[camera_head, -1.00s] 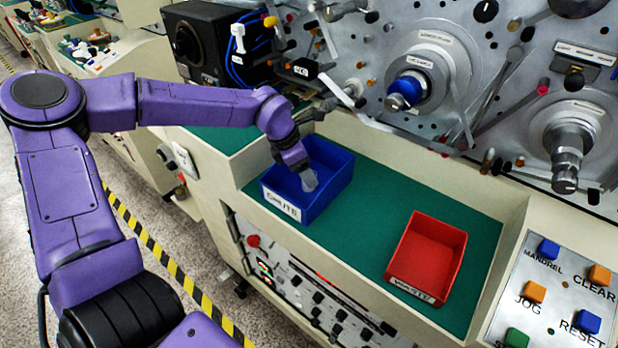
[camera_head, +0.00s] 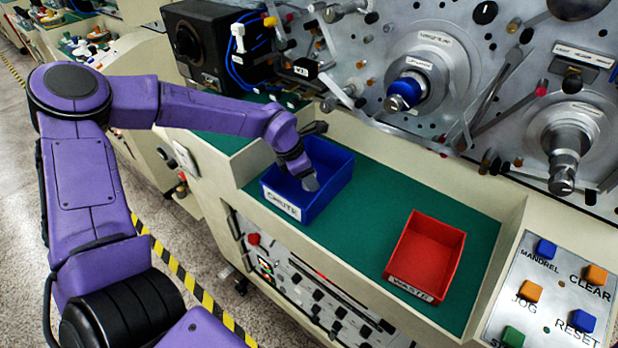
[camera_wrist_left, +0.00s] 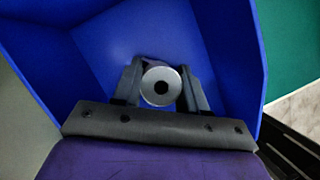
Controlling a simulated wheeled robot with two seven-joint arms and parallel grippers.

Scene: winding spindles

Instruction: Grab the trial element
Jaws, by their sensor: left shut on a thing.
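My left gripper (camera_head: 310,182) reaches down into the blue bin (camera_head: 328,185), whose front label reads like "CHUTE". In the left wrist view my left gripper (camera_wrist_left: 161,88) is shut on a grey cylinder with a round dark hole in its end, taken as the trial element (camera_wrist_left: 160,100). It sits between the two dark fingers, with the walls of the blue bin (camera_wrist_left: 100,45) around them. In the head view the cylinder cannot be told apart from the fingertips. My right gripper is not in view.
A red bin (camera_head: 430,250) labelled "WASTE" stands to the right on the green shelf (camera_head: 385,200), with clear green surface between the bins. Behind is a metal panel with spindles (camera_head: 405,90) and levers. A button panel (camera_head: 550,290) is at lower right.

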